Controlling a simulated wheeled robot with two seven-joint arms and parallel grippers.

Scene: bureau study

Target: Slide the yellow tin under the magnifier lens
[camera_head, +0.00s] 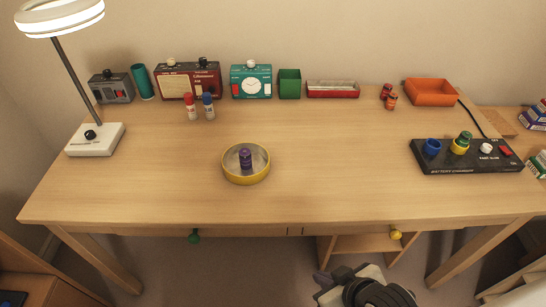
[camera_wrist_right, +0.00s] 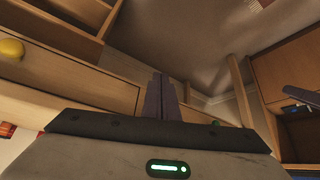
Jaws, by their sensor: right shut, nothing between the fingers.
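The yellow tin (camera_head: 227,173), a round shallow dish, sits on the middle of the desk, left of centre in the head view. A purple cylinder (camera_head: 246,159) stands upright inside it. The magnifier (camera_head: 95,139) stands at the desk's left, with a white base, a slanted dark stem and a lit white ring head (camera_head: 60,18) high above the desk. The tin is to the right of the base, apart from it. My right gripper (camera_head: 321,283) is in front of the desk's front edge, away from the tin. Its fingers (camera_wrist_right: 161,98) are together and empty. My left gripper is out of view.
Radios, a teal clock (camera_head: 251,81), a green cup, a red tray and an orange bin (camera_head: 431,92) line the back. Desk between tin and magnifier base is clear.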

